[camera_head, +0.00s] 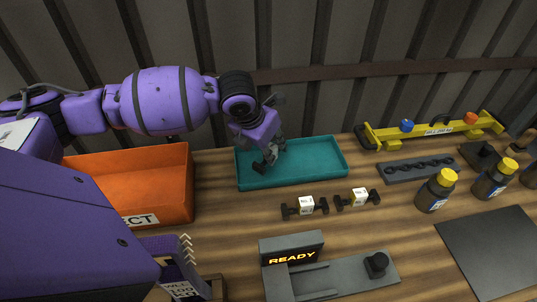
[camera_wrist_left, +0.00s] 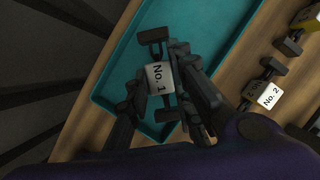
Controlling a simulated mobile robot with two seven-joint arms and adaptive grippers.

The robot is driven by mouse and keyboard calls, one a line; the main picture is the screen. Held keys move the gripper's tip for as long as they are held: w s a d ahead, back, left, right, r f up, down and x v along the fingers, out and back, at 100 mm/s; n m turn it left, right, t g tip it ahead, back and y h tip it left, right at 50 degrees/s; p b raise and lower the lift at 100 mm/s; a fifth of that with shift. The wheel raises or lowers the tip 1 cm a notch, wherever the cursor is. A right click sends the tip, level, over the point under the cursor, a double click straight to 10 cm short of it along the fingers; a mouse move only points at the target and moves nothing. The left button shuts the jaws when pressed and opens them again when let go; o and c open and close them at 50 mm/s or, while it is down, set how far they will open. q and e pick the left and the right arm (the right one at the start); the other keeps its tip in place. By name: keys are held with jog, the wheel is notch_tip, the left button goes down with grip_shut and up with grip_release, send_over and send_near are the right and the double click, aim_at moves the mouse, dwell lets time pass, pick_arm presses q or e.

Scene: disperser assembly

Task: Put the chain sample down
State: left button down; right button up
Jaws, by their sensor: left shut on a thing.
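The chain sample marked No. 1 (camera_wrist_left: 160,77) has a white label block between dark end pieces. My left gripper (camera_wrist_left: 165,85) is shut on it, one finger at each side of the block. In the head view my left gripper (camera_head: 268,155) points down over the teal tray (camera_head: 315,180), inside its left part; the sample is hard to make out there. The tray also shows in the left wrist view (camera_wrist_left: 115,92), beneath the sample. I cannot tell whether the sample touches the tray floor. My right gripper is not in view.
Two similar samples (camera_head: 306,206) (camera_head: 358,198) lie in front of the tray. An orange bin (camera_head: 130,180) stands left. A grey READY station (camera_head: 330,280) is in front. A chain board (camera_head: 415,168), yellow beam (camera_head: 430,133), bottles (camera_head: 437,190) and dark mat (camera_head: 495,250) are right.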

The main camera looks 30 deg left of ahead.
pick_arm(q)
jog(key=f, duration=0.4)
jog(key=shift+w+a, duration=0.3)
jog(key=shift+a, duration=0.05)
jog(key=c, duration=1.5)
grip_release()
jog(key=shift+c, duration=0.2)
jog(key=v, duration=1.2)
jog(key=shift+s+p, duration=0.15)
jog(key=shift+p, duration=0.25)
